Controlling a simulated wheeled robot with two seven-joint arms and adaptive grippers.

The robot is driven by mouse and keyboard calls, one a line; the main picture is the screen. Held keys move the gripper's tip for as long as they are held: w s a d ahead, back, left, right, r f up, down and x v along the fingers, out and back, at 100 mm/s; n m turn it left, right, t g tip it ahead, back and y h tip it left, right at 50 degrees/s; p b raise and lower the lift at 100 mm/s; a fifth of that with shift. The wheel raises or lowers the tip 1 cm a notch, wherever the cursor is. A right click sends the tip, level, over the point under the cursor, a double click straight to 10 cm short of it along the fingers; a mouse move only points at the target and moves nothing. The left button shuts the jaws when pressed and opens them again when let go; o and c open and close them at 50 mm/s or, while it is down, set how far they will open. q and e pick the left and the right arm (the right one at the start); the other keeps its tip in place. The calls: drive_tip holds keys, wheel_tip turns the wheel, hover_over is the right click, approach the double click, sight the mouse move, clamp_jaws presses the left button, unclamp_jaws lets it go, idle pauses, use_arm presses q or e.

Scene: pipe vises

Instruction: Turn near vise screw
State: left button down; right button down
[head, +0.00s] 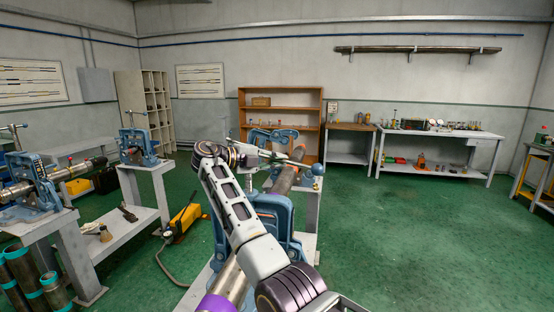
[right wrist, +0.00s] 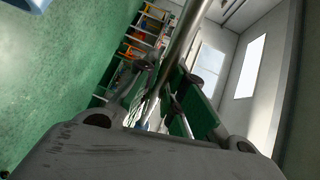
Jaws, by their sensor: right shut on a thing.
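The near vise (head: 283,212) is a blue frame on a grey bench, partly hidden behind my right arm. A metal pipe with a purple band (head: 218,302) runs through it. A blue ball (head: 318,169) shows at the right, just above the vise, and seems to be the end of its screw handle. My right gripper (head: 268,157) is above the vise. In the right wrist view its green-padded fingers (right wrist: 163,100) are shut on a shiny metal bar (right wrist: 182,42), which seems to be the handle. My left gripper is not in view.
Another blue vise (head: 272,136) stands farther along the same pipe. At the left, more blue vises (head: 38,185) hold a second pipe on grey benches. A yellow pump (head: 185,218) is on the floor between. The green floor (head: 400,235) at right is clear.

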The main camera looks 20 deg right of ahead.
drive_tip(key=shift+s+a+r+m+g+p, duration=0.15)
drive_tip(key=shift+a+r+m+g+p, duration=0.15)
drive_tip(key=shift+r+m+g, duration=0.15)
drive_tip(key=shift+s+a+m+g+p, duration=0.35)
drive_tip(key=shift+a+m+g+p, duration=0.35)
drive_tip(key=shift+g, duration=0.15)
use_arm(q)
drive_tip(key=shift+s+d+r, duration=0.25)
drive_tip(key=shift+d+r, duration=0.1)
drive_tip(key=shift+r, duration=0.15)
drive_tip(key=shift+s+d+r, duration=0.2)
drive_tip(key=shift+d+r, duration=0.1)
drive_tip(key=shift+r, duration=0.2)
use_arm(e)
drive_tip(key=c, duration=1.6)
unclamp_jaws()
drive_tip(key=shift+o, duration=0.5)
drive_tip(key=shift+s+f, duration=0.15)
